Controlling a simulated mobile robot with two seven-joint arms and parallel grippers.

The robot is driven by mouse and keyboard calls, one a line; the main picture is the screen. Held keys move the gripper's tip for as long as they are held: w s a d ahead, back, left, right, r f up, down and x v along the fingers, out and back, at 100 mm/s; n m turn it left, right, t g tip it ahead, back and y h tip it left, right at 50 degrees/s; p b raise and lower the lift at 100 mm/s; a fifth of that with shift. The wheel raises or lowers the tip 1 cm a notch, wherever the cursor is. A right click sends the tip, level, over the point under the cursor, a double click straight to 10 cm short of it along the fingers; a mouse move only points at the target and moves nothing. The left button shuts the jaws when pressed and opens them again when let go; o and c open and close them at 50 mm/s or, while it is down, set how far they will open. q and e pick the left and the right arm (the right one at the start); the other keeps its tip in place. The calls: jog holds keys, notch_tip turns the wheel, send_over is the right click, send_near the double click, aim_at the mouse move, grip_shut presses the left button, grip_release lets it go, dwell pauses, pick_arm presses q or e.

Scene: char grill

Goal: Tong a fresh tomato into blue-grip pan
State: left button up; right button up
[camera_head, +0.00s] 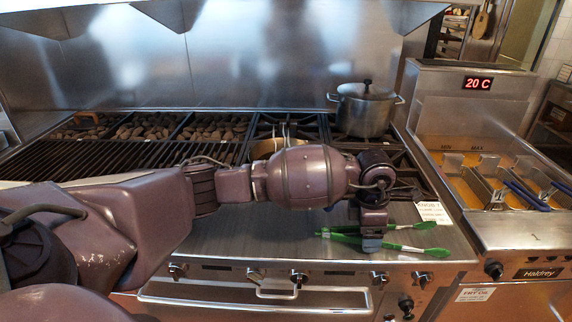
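Green-tipped tongs (408,247) lie on the steel front ledge. My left arm reaches in from the left across the cooktop, and my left gripper (371,242) points down at the middle of the tongs, covering part of them. I cannot tell whether its fingers are closed on them. A tan, round-edged vessel (262,149) on the burners is mostly hidden behind my arm; I cannot tell whether it is the pan. No tomato and no blue-grip pan can be made out. My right gripper is not in view.
A lidded steel pot (365,112) stands on the back right burner. The char grill (110,156) is at the left. A fryer (490,170) with blue-handled baskets (527,194) and a "20 C" display is at the right. A white card (432,212) is near the tongs.

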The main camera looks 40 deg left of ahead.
pick_arm(q)
jog(key=c, duration=0.7)
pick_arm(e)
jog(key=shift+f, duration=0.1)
pick_arm(q)
notch_tip(320, 180, up, 12)
jog(key=p, duration=0.6)
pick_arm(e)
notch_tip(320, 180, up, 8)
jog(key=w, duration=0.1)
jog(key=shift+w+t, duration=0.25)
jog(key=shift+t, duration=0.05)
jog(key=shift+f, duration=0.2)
